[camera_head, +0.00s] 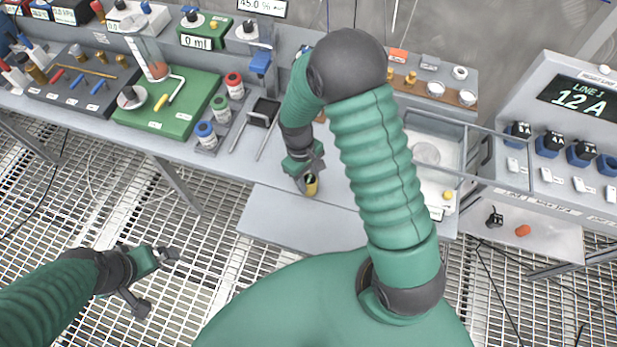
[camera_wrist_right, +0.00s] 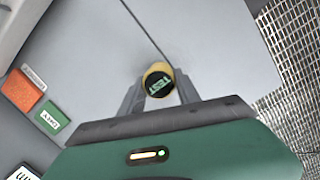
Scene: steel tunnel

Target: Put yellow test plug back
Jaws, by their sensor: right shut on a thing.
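The yellow test plug (camera_head: 311,185) has a black top that reads "TEST" in the right wrist view (camera_wrist_right: 158,82). My right gripper (camera_head: 309,175) is shut on it, with one finger on each side, over the grey bench (camera_head: 262,205) near its front edge. I cannot tell whether the plug touches the bench. My left gripper (camera_head: 153,275) is open and empty, over the floor grating in front of the bench. The place where the plug belongs cannot be made out. My right arm hides part of the bench.
A green board (camera_head: 180,110) with a yellow-handled tool lies left on the bench. Red, green and blue capped jars (camera_head: 221,108) stand beside it. A clear-walled tray (camera_head: 425,130) is right of my arm.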

